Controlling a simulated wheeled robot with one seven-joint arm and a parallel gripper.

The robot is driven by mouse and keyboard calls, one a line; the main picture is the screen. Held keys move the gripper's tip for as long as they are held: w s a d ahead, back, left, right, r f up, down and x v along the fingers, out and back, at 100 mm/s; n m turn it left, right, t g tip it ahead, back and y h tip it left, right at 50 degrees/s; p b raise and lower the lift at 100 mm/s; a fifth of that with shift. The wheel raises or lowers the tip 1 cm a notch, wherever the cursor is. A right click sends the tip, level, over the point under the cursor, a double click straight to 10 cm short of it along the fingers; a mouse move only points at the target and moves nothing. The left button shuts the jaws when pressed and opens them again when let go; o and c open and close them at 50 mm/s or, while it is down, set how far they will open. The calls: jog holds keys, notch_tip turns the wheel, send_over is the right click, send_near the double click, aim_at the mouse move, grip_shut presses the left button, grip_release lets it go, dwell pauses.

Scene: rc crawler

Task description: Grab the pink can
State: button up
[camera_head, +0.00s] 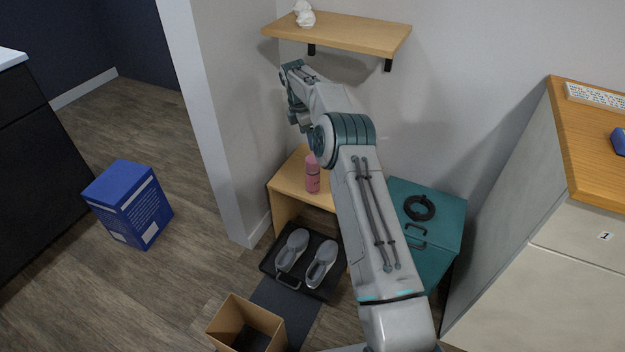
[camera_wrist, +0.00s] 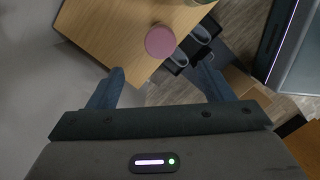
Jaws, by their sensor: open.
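The pink can (camera_head: 312,176) stands upright on a small wooden table (camera_head: 284,186), near its front edge. In the wrist view the can (camera_wrist: 160,41) shows from above as a round pink top on the wooden surface (camera_wrist: 110,30). My gripper (camera_head: 294,112) is above and to the left of the can in the head view, clear of it. In the wrist view my gripper's two fingers (camera_wrist: 160,84) are spread wide, with nothing between them. The can lies beyond the fingertips, roughly centred between them.
Grey shoes (camera_head: 306,257) lie on a black tray (camera_head: 268,266) below the table. A teal box (camera_head: 445,225) with a black ring (camera_head: 419,207) stands to the right. A wall shelf (camera_head: 345,36) hangs above my arm. An open cardboard box (camera_head: 222,318) is in front.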

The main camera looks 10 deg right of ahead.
aim_at(312, 168)
jog(key=f+b, duration=0.1)
jog(key=f, duration=0.3)
jog(key=d+f+b, duration=0.1)
jog(key=f, duration=0.3)
jog(key=f+b, duration=0.1)
jog(key=f, duration=0.3)
jog(key=shift+w+d+f, duration=0.15)
jog(key=shift+d+f, duration=0.2)
jog(key=shift+d, duration=0.05)
jog(key=c, duration=1.5)
